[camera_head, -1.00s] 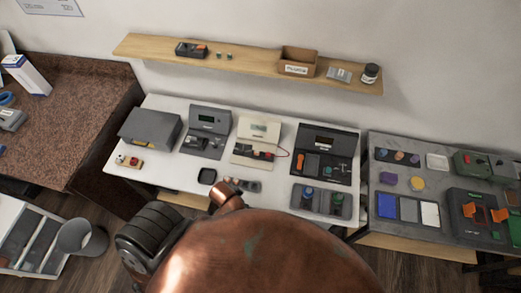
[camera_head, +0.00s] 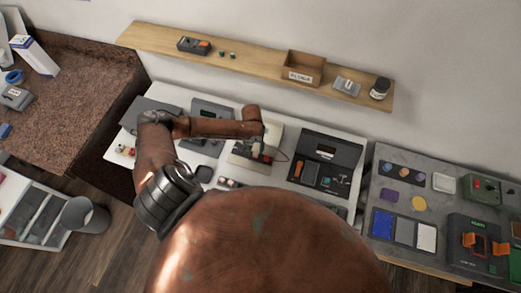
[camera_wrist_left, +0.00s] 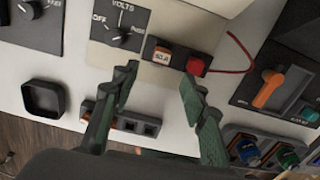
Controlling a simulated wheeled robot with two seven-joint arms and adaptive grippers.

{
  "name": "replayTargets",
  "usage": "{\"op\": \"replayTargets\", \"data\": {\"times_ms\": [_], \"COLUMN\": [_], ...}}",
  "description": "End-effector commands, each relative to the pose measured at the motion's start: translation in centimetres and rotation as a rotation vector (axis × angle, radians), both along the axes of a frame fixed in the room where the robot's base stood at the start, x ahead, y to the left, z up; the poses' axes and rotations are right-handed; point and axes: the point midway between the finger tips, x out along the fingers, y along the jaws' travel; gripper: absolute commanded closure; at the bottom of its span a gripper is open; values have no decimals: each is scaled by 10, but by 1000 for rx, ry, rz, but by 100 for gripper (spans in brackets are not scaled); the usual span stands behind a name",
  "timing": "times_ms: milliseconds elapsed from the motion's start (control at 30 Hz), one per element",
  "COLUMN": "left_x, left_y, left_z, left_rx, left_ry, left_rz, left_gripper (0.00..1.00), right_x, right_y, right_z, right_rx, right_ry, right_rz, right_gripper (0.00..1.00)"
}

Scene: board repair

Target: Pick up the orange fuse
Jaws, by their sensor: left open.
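My left gripper (camera_head: 266,150) is over the white bench in front of the meter panel in the head view. In the left wrist view, its two green-padded fingers (camera_wrist_left: 160,88) are apart with nothing between them. A small dark slotted holder (camera_wrist_left: 150,128) lies below, partly hidden by the left finger. A bit of orange (camera_wrist_left: 125,124) shows in the holder beside that finger; it may be the orange fuse, but it is too covered to tell. The holder also shows in the head view (camera_head: 228,182), partly behind my arm. My right gripper is not in view.
The meter panel (camera_wrist_left: 105,50) has a red button (camera_wrist_left: 198,65) and a red wire just beyond the fingertips. A black square tray (camera_wrist_left: 43,98) stands to the left. A dark panel with an orange lever (camera_wrist_left: 270,88) and a tray of coloured parts (camera_wrist_left: 265,148) are at the right.

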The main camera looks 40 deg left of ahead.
Motion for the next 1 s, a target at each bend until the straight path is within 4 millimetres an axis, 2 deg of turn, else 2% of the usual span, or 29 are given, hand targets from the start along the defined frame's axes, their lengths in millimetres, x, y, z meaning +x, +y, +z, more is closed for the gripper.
{"op": "replayTargets", "data": {"times_ms": [67, 400, 700, 1000], "left_x": [3, 10, 10, 9], "left_y": [4, -5, -6, -5], "left_z": [0, -33, -71, -75], "left_rx": [8, 8, 9, 8], "left_ry": [6, 9, 8, 7], "left_rz": [-34, -61, -60, -59], "left_gripper": [59, 59, 59, 60], "right_x": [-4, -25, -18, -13], "right_y": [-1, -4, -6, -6], "right_z": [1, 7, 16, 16], "right_rx": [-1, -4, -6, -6], "right_ry": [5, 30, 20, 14], "right_rz": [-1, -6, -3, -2], "right_gripper": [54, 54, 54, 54]}}
